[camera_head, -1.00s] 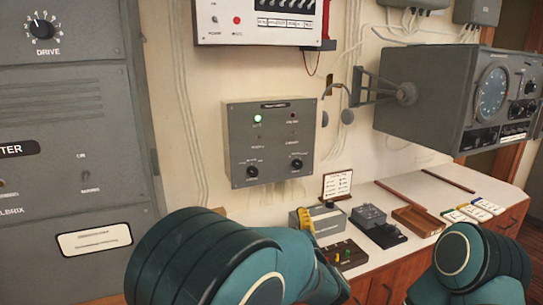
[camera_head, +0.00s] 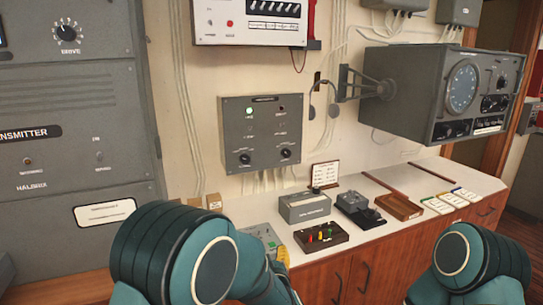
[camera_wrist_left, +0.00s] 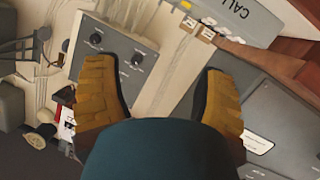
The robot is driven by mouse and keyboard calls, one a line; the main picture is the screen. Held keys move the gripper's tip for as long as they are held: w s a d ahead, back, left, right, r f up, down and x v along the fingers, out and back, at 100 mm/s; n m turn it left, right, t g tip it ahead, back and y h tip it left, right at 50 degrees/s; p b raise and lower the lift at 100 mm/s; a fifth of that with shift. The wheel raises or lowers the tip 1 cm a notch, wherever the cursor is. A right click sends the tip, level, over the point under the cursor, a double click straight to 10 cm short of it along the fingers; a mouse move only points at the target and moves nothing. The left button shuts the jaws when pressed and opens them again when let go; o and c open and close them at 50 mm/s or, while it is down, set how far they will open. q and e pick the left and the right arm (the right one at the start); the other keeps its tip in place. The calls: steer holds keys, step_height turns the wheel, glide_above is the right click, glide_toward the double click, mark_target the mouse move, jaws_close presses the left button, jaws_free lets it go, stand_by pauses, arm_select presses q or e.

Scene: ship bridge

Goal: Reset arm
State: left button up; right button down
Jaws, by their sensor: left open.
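My left arm comes in from the lower left in the head view, mostly as a teal shoulder and upper arm. Only a bit of its yellow gripper (camera_head: 283,257) shows, low by the desk's front left. In the left wrist view my left gripper (camera_wrist_left: 160,95) has its two yellow-brown fingers wide apart with nothing between them. A grey control box (camera_wrist_left: 115,60) shows beyond, tilted in that view. My right arm shows as a teal joint at the lower right of the head view. Its gripper is out of frame.
The white desk (camera_head: 350,230) carries a black box with coloured knobs (camera_head: 320,236), a grey box (camera_head: 305,207), a telegraph key unit (camera_head: 358,208) and a wooden tray (camera_head: 399,207). A grey wall panel (camera_head: 262,133) and a large radio (camera_head: 440,92) jut out above.

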arm_select(q)
steer(key=s+a+f+m+g+h, duration=0.1)
steer(key=s+a+f+g+h, duration=0.25)
steer(key=f, duration=0.55)
steer(key=s+a+f+m+g, duration=0.2)
steer(key=s+a+f+g, duration=0.15)
steer(key=s+f, duration=0.45)
steer(key=s+f+g+h, duration=0.1)
steer(key=s+f+g, duration=0.2)
steer(key=s, duration=0.6)
steer(key=s+a+f+m+g+h, duration=0.1)
steer(key=s+f+g+h, duration=0.1)
steer(key=s+f, duration=0.3)
steer(key=s+g, duration=0.1)
steer(key=s, duration=0.2)
steer(key=shift+s+a+m+g, duration=0.25)
steer(key=shift+s+m+g, duration=0.05)
steer(key=shift+s, duration=0.05)
steer(key=shift+f+h, duration=0.1)
steer(key=shift+h, duration=0.15)
